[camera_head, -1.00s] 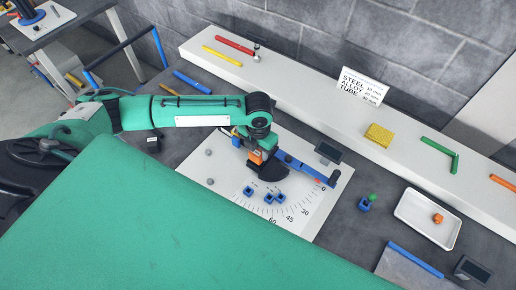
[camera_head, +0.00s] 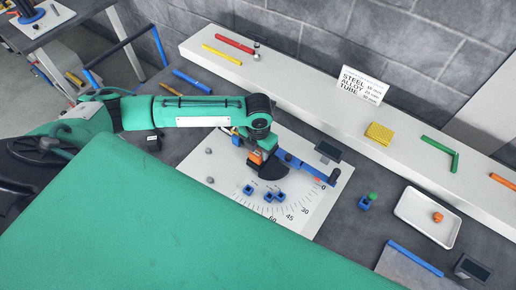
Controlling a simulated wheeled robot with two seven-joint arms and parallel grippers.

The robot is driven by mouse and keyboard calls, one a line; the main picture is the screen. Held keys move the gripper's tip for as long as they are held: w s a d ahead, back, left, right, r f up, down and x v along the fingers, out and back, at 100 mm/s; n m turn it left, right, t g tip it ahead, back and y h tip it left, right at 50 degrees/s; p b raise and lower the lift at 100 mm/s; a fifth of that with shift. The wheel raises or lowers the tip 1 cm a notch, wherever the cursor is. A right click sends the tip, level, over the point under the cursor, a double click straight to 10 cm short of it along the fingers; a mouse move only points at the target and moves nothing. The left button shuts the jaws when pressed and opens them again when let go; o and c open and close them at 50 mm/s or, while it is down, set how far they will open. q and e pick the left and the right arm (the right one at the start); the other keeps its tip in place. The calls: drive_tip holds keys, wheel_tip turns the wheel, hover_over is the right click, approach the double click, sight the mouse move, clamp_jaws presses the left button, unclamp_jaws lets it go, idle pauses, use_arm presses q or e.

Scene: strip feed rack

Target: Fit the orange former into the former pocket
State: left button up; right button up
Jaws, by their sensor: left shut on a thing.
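My left gripper (camera_head: 251,146) is over the white board with an angle scale (camera_head: 307,212). It is shut on the orange former (camera_head: 257,157), of which only a small part shows below the fingers. The former is close above or against the inner end of the blue lever (camera_head: 302,168) and the dark sector-shaped piece (camera_head: 267,184). I cannot tell whether it touches them. The former pocket cannot be made out; the gripper and arm cover that area. My right gripper is not in view.
Several small blue blocks (camera_head: 270,197) sit on the board. A white tray (camera_head: 407,208) holds an orange piece (camera_head: 437,217). A white shelf (camera_head: 310,96) at the back carries coloured strips, a yellow block (camera_head: 379,133) and a sign (camera_head: 362,85). A blue block (camera_head: 364,203) stands right of the board.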

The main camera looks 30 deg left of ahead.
sight(258, 151)
use_arm(q)
drive_tip(key=shift+f+b, duration=0.35)
drive_tip(key=shift+f, duration=0.45)
drive_tip(key=o, duration=1.1)
drive_tip(key=shift+o, duration=0.5)
wheel_tip(258, 151, up, 14)
drive_tip(key=b, duration=0.3)
drive_tip(key=shift+f, duration=0.15)
